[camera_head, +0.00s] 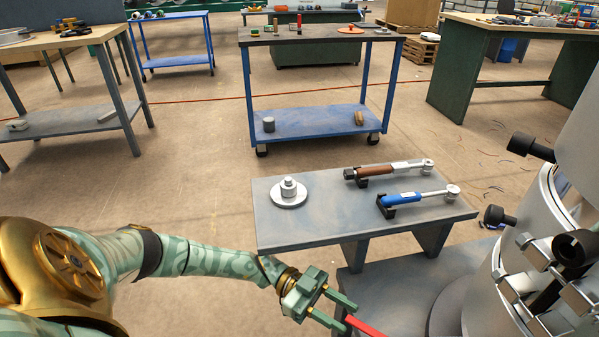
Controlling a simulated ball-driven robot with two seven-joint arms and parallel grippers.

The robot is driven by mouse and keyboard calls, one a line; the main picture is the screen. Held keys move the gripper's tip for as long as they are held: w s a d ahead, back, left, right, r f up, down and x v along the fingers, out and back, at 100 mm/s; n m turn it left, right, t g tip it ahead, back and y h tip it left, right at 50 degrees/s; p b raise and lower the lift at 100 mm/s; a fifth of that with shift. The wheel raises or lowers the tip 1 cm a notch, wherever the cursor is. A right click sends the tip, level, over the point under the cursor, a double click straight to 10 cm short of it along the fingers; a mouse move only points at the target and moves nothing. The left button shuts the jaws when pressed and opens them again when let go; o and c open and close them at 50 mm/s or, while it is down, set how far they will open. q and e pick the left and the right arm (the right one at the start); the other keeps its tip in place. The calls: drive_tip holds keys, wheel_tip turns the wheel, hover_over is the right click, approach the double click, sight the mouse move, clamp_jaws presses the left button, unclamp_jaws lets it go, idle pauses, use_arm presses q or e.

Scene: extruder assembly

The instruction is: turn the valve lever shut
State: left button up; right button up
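The red valve lever (366,327) shows at the bottom edge, right of centre. Only its near-end stretch is in view; its pivot and the valve are out of the picture. My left gripper (349,317) comes in from the left at the bottom. Its two green fingers are spread apart, and the lever's end lies at the mouth between their tips. I see a gap beside the lever, and cannot tell whether a finger touches it. My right gripper is not in view.
A large grey metal machine (470,280) with black knobs stands close on the right. A low grey bench (330,215) ahead holds a round flanged part (289,192) and two torque-wrench-like tools (388,171) in black holders. A blue cart (320,121) stands behind. Open floor lies left of the bench.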

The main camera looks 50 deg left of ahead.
use_arm(q)
drive_tip(key=v, duration=1)
